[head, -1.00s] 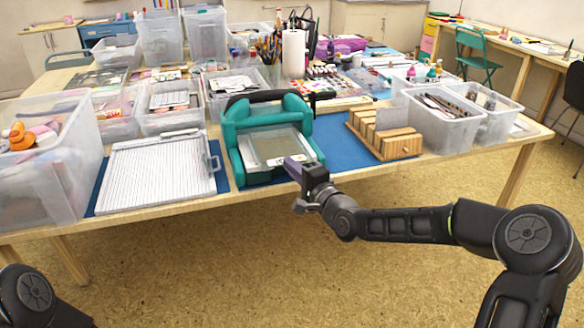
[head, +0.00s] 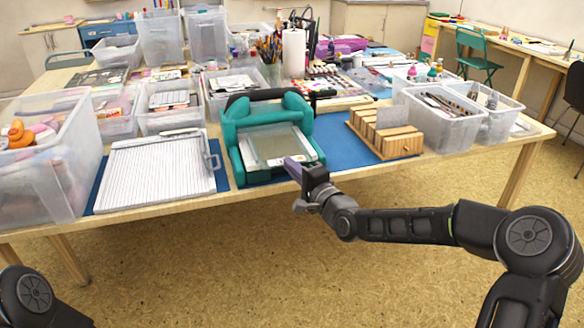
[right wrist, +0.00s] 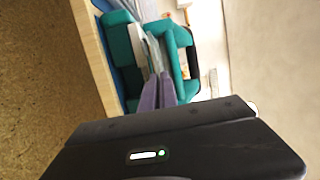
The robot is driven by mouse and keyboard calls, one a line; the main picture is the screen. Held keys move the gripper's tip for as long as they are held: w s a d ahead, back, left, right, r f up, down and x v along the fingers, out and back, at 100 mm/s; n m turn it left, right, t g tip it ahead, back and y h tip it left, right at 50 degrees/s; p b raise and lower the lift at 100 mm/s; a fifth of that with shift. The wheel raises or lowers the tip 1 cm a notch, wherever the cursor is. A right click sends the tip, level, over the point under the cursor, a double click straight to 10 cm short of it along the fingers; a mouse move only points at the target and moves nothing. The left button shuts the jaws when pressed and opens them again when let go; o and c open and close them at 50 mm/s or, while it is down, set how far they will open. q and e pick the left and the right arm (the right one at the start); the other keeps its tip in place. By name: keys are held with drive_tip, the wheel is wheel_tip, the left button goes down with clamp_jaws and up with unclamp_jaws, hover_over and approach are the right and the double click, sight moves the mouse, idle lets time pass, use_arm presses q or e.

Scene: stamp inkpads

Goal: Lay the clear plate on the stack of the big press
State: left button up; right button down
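The big press (head: 232,130) is teal with a black top handle and stands on a blue mat near the table's front edge. The clear plate (head: 262,147) lies flat at the press's front opening, over the stack there; I cannot tell whether it touches the stack. My right gripper (head: 291,164) is at the plate's front right corner. In the right wrist view its two purple-grey fingers (right wrist: 158,88) are close together on the plate's thin edge, with the press (right wrist: 122,45) just beyond. My left gripper is out of view.
A white ridged board (head: 155,175) lies left of the press. A wooden block holder (head: 385,138) stands to its right, with bare blue mat (head: 340,145) between. Clear bins (head: 440,120) stand at the right, a large one (head: 60,165) at the left.

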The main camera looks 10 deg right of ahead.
drive_tip(key=shift+f+b, duration=0.35)
drive_tip(key=shift+b, duration=0.05)
idle(0.4)
drive_tip(key=c, duration=1.6)
unclamp_jaws()
drive_tip(key=shift+o, duration=0.2)
drive_tip(key=shift+s, duration=0.1)
drive_tip(key=shift+s+d+p, duration=0.15)
drive_tip(key=shift+s+p, duration=0.4)
drive_tip(key=shift+s, duration=1.85)
drive_tip(key=p+v, duration=0.1)
drive_tip(key=v, duration=0.6)
drive_tip(key=shift+s+d, duration=0.15)
drive_tip(key=shift+s, duration=0.2)
